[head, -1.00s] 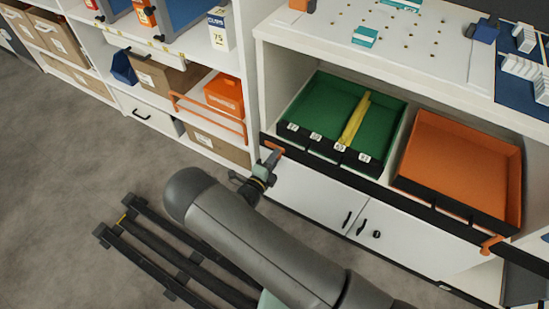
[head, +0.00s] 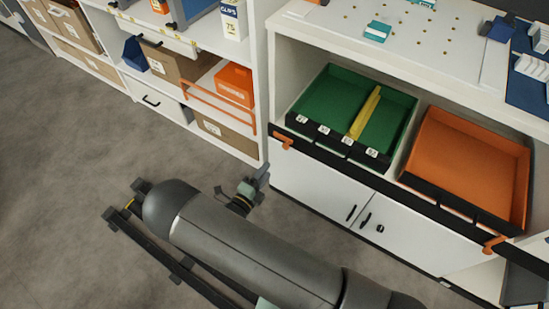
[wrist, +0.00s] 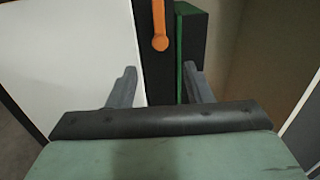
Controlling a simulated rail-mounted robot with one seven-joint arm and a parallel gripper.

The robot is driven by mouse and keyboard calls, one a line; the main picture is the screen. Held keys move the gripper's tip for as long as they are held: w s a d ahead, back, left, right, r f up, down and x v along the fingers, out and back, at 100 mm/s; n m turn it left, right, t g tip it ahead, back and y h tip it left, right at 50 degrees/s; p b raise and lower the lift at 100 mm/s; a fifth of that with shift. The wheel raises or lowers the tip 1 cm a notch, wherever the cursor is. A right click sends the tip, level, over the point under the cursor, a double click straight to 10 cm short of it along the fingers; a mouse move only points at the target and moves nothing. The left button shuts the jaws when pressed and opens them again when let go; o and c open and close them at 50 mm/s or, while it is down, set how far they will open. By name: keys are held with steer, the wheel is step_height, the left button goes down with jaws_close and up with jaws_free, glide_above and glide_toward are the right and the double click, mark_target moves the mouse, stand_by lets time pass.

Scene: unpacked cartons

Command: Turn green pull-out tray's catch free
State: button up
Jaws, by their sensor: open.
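The green pull-out tray (head: 322,92), with a yellow divider (head: 365,113) and a black labelled front, sits in the cabinet's open bay. An orange catch (head: 283,143) is on the black front rail near the tray's left end. In the wrist view the catch (wrist: 160,42) lies along the dark rail, and a green edge of the tray (wrist: 181,60) shows beside it. My gripper (head: 260,178) is apart from the catch, out in front of the cabinet. In the wrist view its open fingers (wrist: 160,88) stand either side of the rail's line, with nothing between them.
An orange tray (head: 467,160) sits to the right, with another orange catch (head: 494,244) near its rail end. White cabinet doors (head: 320,192) with dark handles lie below the rail. A shelf with cartons and an orange box (head: 235,85) stands left. The floor in front is free.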

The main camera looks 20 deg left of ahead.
steer(key=v, duration=0.6)
stand_by(0.4)
steer(key=w+d+r+m+g+h+p, duration=0.35)
steer(key=d+r+m+g, duration=0.35)
steer(key=d+r+m, duration=0.4)
steer(key=w+d+r+m+g+h+p, duration=0.2)
steer(key=d+r+m+g+h+p, duration=0.25)
steer(key=d+r+m+g, duration=0.6)
steer(key=s+d+r+m+y+p, duration=0.3)
steer(key=s+d+r+m+y, duration=0.1)
steer(key=r+m, duration=0.5)
steer(key=s+d+r+m+y+p, duration=0.4)
steer(key=r+m, duration=0.5)
steer(key=m, duration=0.1)
steer(key=s+d+r+m+y+p, duration=0.4)
steer(key=d+r+m, duration=0.1)
steer(key=r+m, duration=0.4)
steer(key=shift+s+m+y, duration=0.25)
steer(key=shift+m+y, duration=0.05)
steer(key=shift+m, duration=0.55)
steer(key=shift+t, duration=0.25)
